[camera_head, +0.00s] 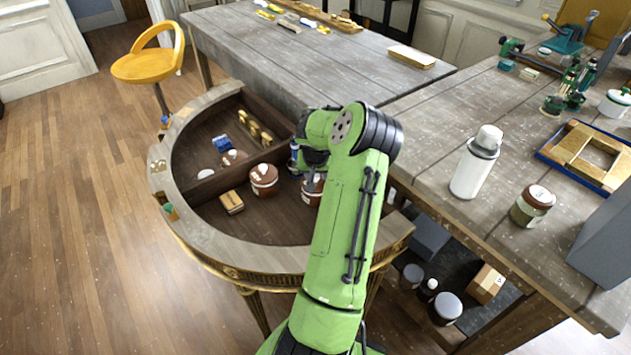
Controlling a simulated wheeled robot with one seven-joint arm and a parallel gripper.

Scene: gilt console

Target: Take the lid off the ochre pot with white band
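A reddish-brown pot with a white band (264,181) stands inside the half-round gilt console (200,226), its brown lid on top. A second, similar brown pot with a pale band (310,192) stands just to its right, partly hidden by my arm. I cannot tell which of the two counts as ochre. My gripper (311,166) points down over the right side of the console, close above the second pot. Its fingers are mostly hidden by my green arm, so neither opening nor contact shows.
The console's raised rim and inner divider surround the pots. Inside also lie a tan block (231,202), a blue item (222,143) and brass-coloured pieces (257,130). A grey wooden table (300,65) adjoins behind; a workbench with a white spray can (475,163) stands right.

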